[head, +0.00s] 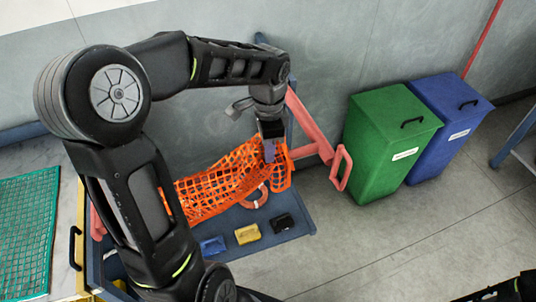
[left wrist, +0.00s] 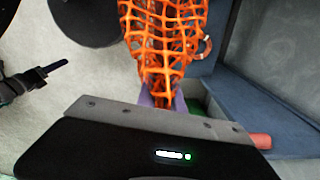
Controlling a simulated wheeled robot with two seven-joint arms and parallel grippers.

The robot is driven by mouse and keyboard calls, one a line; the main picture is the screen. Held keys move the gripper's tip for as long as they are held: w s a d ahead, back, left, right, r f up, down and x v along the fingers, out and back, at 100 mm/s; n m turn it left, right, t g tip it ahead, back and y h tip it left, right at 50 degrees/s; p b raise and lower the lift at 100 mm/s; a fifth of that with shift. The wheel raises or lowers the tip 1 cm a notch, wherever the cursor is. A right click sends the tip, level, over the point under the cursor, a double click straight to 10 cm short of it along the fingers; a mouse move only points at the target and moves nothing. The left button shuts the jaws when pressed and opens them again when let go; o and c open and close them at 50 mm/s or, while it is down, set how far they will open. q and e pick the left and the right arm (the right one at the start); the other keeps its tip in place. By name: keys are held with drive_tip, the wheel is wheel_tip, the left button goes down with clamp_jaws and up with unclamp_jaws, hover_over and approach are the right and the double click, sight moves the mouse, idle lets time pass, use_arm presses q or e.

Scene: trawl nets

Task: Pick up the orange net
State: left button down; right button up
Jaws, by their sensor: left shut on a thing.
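The orange net (head: 215,189) hangs in a wide drape over the blue cart, its left part hidden behind my left arm. My left gripper (head: 270,150) is shut on the net's upper right end. In the left wrist view the net (left wrist: 165,40) runs up from between the purple fingertips (left wrist: 162,98), bunched where they pinch it. My right gripper does not show clearly; only a dark piece of an arm is at the bottom right corner of the head view.
The blue cart (head: 300,222) holds a blue, a yellow (head: 247,234) and a black block. A pink handle (head: 341,168) sticks out at its right. A green bin (head: 385,145) and a blue bin (head: 452,115) stand right. A green net (head: 25,230) lies on a table at left.

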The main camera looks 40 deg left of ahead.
use_arm(q)
drive_tip(key=shift+r, duration=0.65)
wheel_tip(320, 180, up, 9)
